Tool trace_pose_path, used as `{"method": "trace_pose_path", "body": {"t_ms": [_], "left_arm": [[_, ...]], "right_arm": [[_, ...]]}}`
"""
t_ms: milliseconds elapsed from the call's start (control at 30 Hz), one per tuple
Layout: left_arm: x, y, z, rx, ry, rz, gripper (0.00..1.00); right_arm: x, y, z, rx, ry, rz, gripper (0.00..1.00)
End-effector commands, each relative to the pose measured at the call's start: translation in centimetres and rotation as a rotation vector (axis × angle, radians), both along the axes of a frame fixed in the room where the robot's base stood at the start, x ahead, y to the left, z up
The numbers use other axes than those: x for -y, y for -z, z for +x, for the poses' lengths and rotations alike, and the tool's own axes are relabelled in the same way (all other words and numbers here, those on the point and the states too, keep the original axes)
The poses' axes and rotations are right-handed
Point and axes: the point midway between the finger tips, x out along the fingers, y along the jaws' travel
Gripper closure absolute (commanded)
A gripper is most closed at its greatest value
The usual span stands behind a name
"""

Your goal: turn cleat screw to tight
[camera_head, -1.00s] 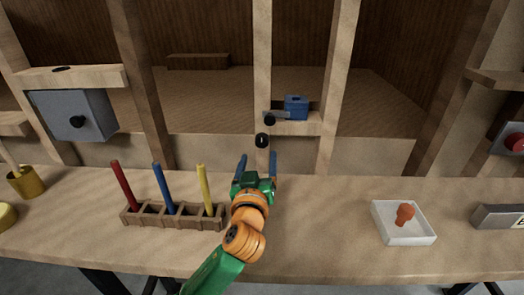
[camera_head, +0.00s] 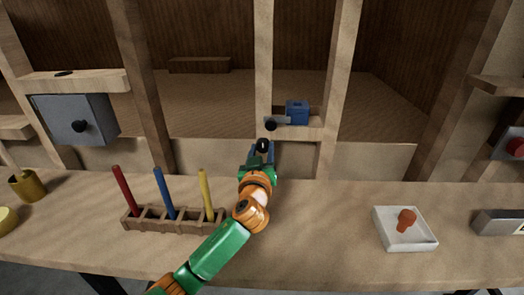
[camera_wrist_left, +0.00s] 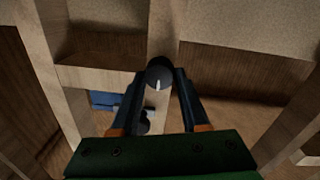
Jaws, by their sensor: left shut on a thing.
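The cleat screw appears as a dark round knob (camera_head: 264,145) on the front of the middle wooden post. In the left wrist view the knob (camera_wrist_left: 159,72) shows a short white mark that runs nearly upright. My left gripper (camera_head: 261,154) is shut on the knob, with one blue-grey finger on each side. Its fingers (camera_wrist_left: 161,84) also show in the left wrist view, closing in at the knob. The fingers partly cover the knob in the head view. My right gripper is in neither view.
Just above, a blue box (camera_head: 297,112) with a grey bar and black knob (camera_head: 271,126) sits on a small ledge. A rack (camera_head: 180,223) with red, blue and yellow rods stands left of my arm. A white tray (camera_head: 421,242) holds an orange-red piece. Bench between is clear.

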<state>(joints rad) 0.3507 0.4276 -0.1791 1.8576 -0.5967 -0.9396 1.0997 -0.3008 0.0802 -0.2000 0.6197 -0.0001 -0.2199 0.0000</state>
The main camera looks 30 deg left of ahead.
Motion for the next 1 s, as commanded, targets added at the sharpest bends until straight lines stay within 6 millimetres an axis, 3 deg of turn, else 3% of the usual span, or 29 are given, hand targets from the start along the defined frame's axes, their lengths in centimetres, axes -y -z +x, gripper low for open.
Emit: {"method": "trace_pose_path", "body": {"t_ms": [433,1000], "left_arm": [[0.0,-0.2,0.0,-0.066,0.0,0.103,1.0],[0.1,-0.4,0.1,-0.34,0.001,0.551,1.0]], "right_arm": [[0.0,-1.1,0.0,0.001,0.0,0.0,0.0],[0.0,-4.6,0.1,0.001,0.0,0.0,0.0]]}}
